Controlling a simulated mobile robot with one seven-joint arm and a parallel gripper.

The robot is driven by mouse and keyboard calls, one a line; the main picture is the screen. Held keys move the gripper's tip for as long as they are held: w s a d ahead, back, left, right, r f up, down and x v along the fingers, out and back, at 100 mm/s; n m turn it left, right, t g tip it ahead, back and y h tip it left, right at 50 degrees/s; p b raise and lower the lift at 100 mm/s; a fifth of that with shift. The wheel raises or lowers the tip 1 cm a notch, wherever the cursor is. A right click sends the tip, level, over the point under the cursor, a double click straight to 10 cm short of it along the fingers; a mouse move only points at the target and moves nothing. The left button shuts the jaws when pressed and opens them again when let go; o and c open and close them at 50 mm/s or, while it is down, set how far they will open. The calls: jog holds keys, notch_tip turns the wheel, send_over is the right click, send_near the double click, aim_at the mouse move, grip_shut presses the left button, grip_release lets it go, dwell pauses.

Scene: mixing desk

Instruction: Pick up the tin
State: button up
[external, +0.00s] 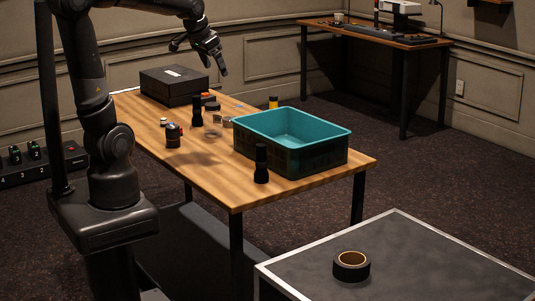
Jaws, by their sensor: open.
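Several small items lie on the wooden table (222,182), and I cannot tell for certain which is the tin. A small silvery round item (228,122) beside the crate's left corner could be it. Flat round items (212,106) lie just behind it, one with an orange-red top. My gripper (222,73) is open and empty. It hangs in the air above the far part of the table, to the right of the black box, pointing down. It is well above the small items and touches nothing.
A teal-lined dark crate (340,157) fills the table's right part. A black box (174,85) stands at the far end. Upright black cylinders (197,111) (261,163) and a short dark container (174,136) stand nearby. A tape roll (351,266) lies on a separate grey surface. The near-left tabletop is clear.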

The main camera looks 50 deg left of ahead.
jog(key=w+a+f, duration=0.2)
jog(key=w+a, duration=0.4)
jog(key=w, duration=0.2)
send_near(229, 118)
jog(key=w+f, duration=0.2)
jog(key=shift+a+f+g+h, duration=0.15)
jog(key=shift+f+g+h, duration=0.15)
jog(key=shift+f, duration=0.1)
jog(key=shift+s+x, duration=0.1)
jog(key=shift+x, duration=1.45)
jog(key=shift+s+x, duration=0.15)
jog(key=shift+x, duration=1.35)
jog(key=shift+c, duration=0.5)
jog(key=c, duration=1)
